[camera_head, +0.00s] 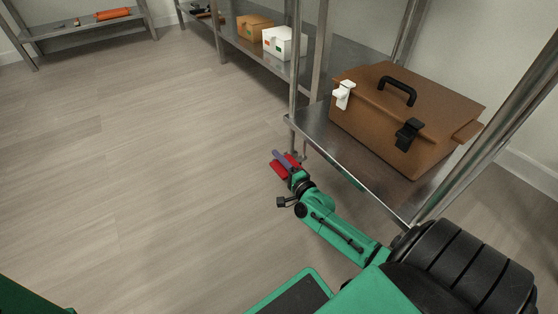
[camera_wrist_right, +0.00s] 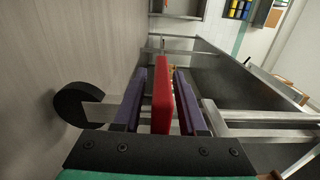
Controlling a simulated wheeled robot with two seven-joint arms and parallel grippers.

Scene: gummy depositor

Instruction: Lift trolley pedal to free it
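The red pedal (camera_head: 282,168) is low, at the near left foot of the metal trolley or rack (camera_head: 373,184), close above the floor. My right gripper (camera_head: 286,160) reaches it there, with a purple finger showing beside the red. In the right wrist view the red pedal (camera_wrist_right: 162,100) stands between the two purple fingers of my right gripper (camera_wrist_right: 160,105). Thin gaps seem to show on both sides of it, so the fingers look open around it. Whether either finger touches it is hard to tell. My left gripper is out of view.
Upright posts (camera_head: 321,50) stand close to my right arm. A white box (camera_head: 284,42) and an orange-brown box (camera_head: 254,26) lie further back. The floor (camera_head: 130,170) at left is clear.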

